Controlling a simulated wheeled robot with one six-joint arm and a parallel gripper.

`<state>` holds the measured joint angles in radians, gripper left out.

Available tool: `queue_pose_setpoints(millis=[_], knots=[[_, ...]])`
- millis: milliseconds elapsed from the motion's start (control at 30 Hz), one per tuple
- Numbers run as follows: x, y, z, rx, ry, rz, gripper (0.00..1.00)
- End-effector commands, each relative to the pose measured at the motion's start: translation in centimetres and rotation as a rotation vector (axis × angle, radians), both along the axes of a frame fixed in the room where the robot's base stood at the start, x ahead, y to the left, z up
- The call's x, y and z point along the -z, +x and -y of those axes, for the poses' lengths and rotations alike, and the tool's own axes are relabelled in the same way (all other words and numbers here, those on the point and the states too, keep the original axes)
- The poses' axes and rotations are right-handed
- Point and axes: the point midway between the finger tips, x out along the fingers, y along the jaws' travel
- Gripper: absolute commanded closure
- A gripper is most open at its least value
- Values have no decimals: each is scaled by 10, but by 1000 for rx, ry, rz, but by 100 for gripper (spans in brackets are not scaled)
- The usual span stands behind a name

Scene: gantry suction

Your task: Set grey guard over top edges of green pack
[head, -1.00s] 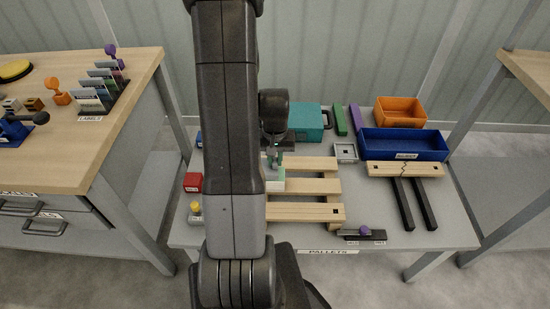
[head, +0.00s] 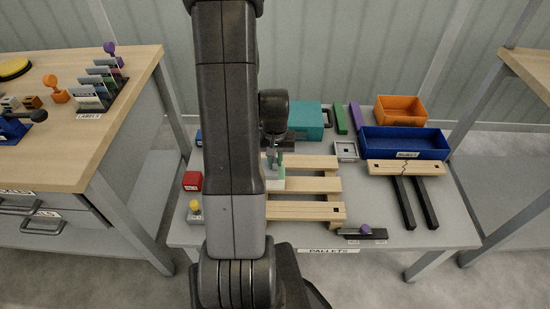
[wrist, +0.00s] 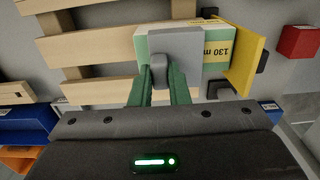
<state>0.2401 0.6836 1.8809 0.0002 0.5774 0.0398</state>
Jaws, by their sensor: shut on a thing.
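The green pack (wrist: 218,45), pale green and white with a "130 m" label, lies on the wooden pallet; it also shows in the head view (head: 276,183), partly behind my arm. The grey guard (wrist: 175,48) is in the wrist view, overlapping the pack's near face and upper edge in the picture. My gripper (wrist: 162,78) has green fingers shut on the guard. It shows above the pack in the head view (head: 273,160). I cannot tell whether the guard touches the pack. A yellow upright plate (wrist: 246,55) stands at the pack's right end in the wrist view.
The slatted pallet (head: 310,212) lies on the grey table. A red box (head: 192,181) and a yellow-knobbed block (head: 196,212) are left of it. A grey square frame (head: 345,150), teal case (head: 308,122), blue bin (head: 405,143) and orange bin (head: 400,110) stand behind and right.

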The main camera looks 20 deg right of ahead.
Motion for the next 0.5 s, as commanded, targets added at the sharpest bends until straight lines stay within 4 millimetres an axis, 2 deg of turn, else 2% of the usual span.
queue_pose_setpoints(millis=[500], knots=[[14, 0, 0, 0, 0, 0, 100]])
